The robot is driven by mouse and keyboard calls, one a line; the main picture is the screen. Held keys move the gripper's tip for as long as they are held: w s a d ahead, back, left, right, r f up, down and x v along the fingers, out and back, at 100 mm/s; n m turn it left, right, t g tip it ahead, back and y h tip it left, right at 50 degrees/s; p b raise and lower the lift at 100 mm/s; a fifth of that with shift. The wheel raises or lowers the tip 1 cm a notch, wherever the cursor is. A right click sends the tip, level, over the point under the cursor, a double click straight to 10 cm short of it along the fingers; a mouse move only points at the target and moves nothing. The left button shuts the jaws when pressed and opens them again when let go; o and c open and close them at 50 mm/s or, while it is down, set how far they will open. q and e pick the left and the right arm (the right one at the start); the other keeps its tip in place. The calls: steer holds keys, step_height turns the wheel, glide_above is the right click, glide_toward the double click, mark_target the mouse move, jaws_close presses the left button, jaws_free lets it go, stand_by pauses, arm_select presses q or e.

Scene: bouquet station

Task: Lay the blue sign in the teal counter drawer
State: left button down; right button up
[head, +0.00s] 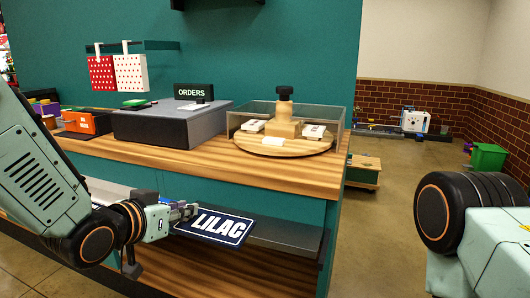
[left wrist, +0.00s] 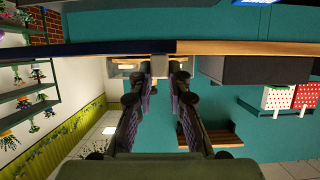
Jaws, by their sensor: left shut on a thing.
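The blue sign (head: 214,226) is a dark blue plate with a white border and the word LILAC. In the head view it is held out nearly flat, below the counter top's front edge. My left gripper (head: 184,211) is shut on its left end. In the left wrist view the two fingers (left wrist: 160,80) are close together; a dark strip crosses beyond their tips, and I cannot tell whether it is the sign. A dark grey ledge (head: 285,236) shows beside the sign in the teal counter front; I cannot tell whether it belongs to the drawer. My right gripper is out of view.
The wooden counter top (head: 180,160) overhangs the sign. On it stand a grey box (head: 165,125) with an ORDERS sign (head: 193,91), an orange bin (head: 85,122) and a clear-walled case (head: 340,125) around a round wooden board (head: 285,146). Open floor (head: 375,235) lies to the right.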

mark_target(199, 220)
arm_select(q)
steer(key=shift+s+d+f, duration=0.15)
steer(key=shift+s, duration=0.15)
steer(key=shift+s+d+f+m+g+h, duration=0.3)
steer(key=shift+s+d+f+m+h, duration=0.2)
steer(key=shift+m+h, duration=0.25)
steer(key=shift+s+d+f+m+h, duration=0.1)
steer(key=shift+d+f+m+h, duration=0.15)
steer(key=shift+h, duration=0.1)
steer(key=s+a+f+m+g+h, duration=0.3)
steer(key=s+f+m+g+h, duration=0.1)
steer(key=s+f, duration=0.7)
steer(key=shift+s+m, duration=0.5)
steer(key=shift+s, duration=0.3)
steer(key=f, duration=0.2)
steer(key=s+f, duration=0.1)
steer(key=f, duration=0.2)
steer(key=shift+s+d+f, duration=0.1)
steer(key=shift+s+f, duration=0.1)
steer(key=shift+f, duration=0.15)
